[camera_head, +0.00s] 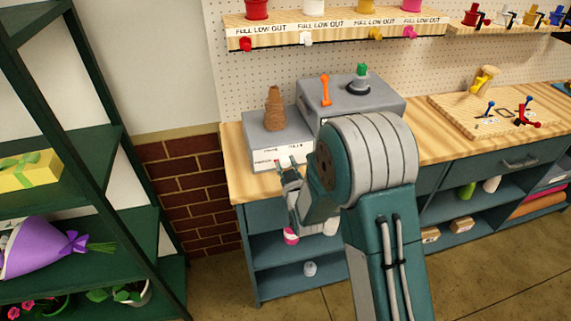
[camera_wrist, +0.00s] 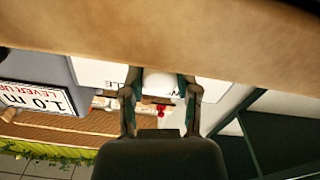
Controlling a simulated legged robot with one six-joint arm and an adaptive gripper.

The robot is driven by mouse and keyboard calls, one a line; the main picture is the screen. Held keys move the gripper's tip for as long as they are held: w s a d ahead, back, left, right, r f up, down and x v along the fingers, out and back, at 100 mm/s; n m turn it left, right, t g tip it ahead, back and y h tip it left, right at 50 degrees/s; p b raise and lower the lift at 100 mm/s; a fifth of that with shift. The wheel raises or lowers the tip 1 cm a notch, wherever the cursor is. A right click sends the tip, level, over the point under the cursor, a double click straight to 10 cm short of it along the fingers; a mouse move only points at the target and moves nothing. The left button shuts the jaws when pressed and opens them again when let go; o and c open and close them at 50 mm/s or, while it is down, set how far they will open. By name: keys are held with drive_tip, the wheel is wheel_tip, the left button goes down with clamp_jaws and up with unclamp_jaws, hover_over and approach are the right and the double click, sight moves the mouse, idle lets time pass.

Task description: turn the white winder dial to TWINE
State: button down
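The winder is a grey box (camera_head: 262,131) with a brown twine cone (camera_head: 275,112) on top and a white label strip (camera_head: 266,164) on its front. My gripper (camera_head: 287,162) is in front of that label, and its links hide part of it. In the wrist view, which is upside down, the white winder dial (camera_wrist: 160,84) sits between the fingertips of my gripper (camera_wrist: 160,88). It fills the gap, with a finger close against each side. The white label (camera_wrist: 98,74) lies behind it, its words mostly hidden. Where the dial points cannot be read.
A larger grey box (camera_head: 350,95) with an orange lever (camera_head: 325,90) stands to the right of the winder. A "1.0 m LEVER UP" sign (camera_wrist: 38,97) shows in the wrist view. A dark green shelf (camera_head: 90,165) with bouquets stands on the left.

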idle(0.4)
drive_tip(key=m, duration=0.5)
drive_tip(key=shift+m, duration=0.3)
drive_tip(key=m, duration=0.6)
idle(0.4)
drive_tip(key=shift+c, duration=1.7)
unclamp_jaws()
drive_tip(key=shift+w, duration=0.1)
